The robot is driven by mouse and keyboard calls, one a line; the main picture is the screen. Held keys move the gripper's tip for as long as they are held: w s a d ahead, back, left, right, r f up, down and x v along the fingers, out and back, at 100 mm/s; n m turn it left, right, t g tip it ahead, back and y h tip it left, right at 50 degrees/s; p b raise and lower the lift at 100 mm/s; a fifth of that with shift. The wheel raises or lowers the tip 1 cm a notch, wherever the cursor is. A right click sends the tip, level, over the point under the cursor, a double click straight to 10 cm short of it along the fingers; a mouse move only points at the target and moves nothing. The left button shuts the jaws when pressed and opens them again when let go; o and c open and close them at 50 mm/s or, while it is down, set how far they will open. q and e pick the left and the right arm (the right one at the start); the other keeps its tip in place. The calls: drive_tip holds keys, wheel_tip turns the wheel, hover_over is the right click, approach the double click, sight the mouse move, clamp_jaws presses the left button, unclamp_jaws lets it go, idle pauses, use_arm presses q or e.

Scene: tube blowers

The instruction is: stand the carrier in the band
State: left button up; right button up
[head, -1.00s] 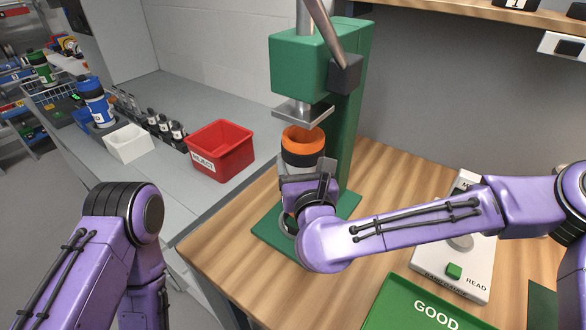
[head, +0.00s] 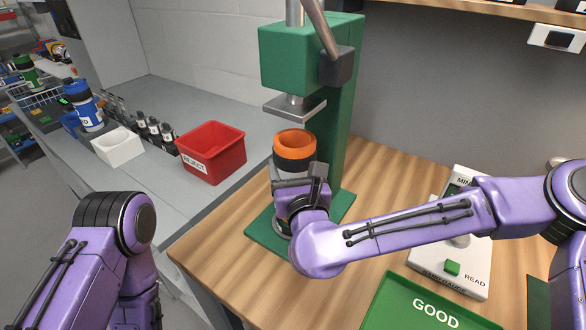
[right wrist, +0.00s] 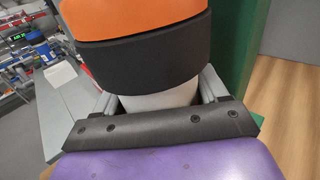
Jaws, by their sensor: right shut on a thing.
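The carrier (head: 295,148) has an orange top, a black ring below it and a pale body. It is upright over the green base plate (head: 262,242) of the press, under the press's metal plate (head: 295,106), with a small gap above it. My right gripper (head: 300,188) is shut on its body; in the right wrist view the carrier (right wrist: 145,50) stands between the fingers (right wrist: 156,100). The carrier's foot is mostly hidden behind my gripper, so I cannot tell whether it is in the band, which I cannot make out. My left gripper is out of view.
The green press column (head: 343,130) stands close behind the carrier. A white gauge with a READ button (head: 453,268) and a green GOOD tray (head: 400,315) are at the right. A red bin (head: 222,165) and a white box (head: 117,147) sit on the grey counter.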

idle(0.4)
idle(0.3)
drive_tip(key=shift+f+b, duration=0.8)
drive_tip(key=shift+b, duration=0.2)
drive_tip(key=o, duration=1.2)
drive_tip(key=s+b, duration=0.1)
drive_tip(key=s, duration=0.2)
drive_tip(key=s+d+b, duration=0.1)
drive_tip(key=s, duration=0.3)
drive_tip(key=s+d, duration=0.1)
drive_tip(key=s, duration=0.2)
drive_tip(key=shift+s+b, duration=0.15)
drive_tip(key=shift+b, duration=0.25)
